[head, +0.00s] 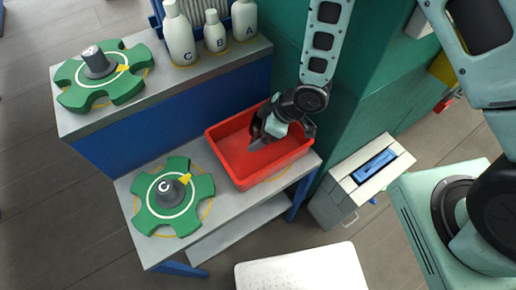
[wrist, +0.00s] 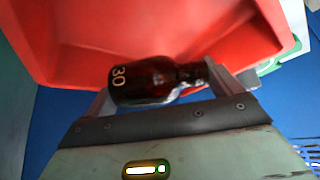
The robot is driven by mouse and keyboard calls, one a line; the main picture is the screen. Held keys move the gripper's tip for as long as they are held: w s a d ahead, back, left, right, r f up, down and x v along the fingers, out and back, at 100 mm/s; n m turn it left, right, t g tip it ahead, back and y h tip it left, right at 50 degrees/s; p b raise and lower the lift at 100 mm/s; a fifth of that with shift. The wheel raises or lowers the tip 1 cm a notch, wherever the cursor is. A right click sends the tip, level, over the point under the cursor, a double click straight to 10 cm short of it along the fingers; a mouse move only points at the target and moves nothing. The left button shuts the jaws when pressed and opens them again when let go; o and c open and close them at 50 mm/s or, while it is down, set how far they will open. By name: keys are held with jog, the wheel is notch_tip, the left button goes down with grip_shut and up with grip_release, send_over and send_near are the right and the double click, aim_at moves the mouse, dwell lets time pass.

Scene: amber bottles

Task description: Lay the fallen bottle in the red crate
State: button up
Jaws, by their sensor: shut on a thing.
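The fallen bottle (wrist: 155,80) is dark amber glass with "30" in pale characters on its side. In the wrist view it lies crosswise between the fingers of my gripper (wrist: 162,92), neck to the right. My gripper (head: 272,132) is shut on it, over the red crate (head: 237,178) in the head view. The crate's red wall also fills the upper wrist view (wrist: 200,30). My gripper hides the bottle in the head view. I cannot tell whether the bottle touches the crate floor.
The crate stands at the right end of the lower grey bench (head: 213,229). A green star-shaped wheel (head: 145,208) lies to its left, another (head: 130,88) on the higher shelf. White bottles A (head: 244,20), B (head: 215,32) and C (head: 180,40) stand behind. A green wall (head: 370,70) rises at right.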

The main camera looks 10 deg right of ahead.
jog(key=shift+f, duration=0.4)
jog(key=o, duration=0.7)
jog(key=shift+o, duration=0.2)
jog(key=shift+r, duration=0.15)
notch_tip(320, 180, up, 10)
jog(key=p, duration=0.7)
jog(key=shift+p, duration=0.4)
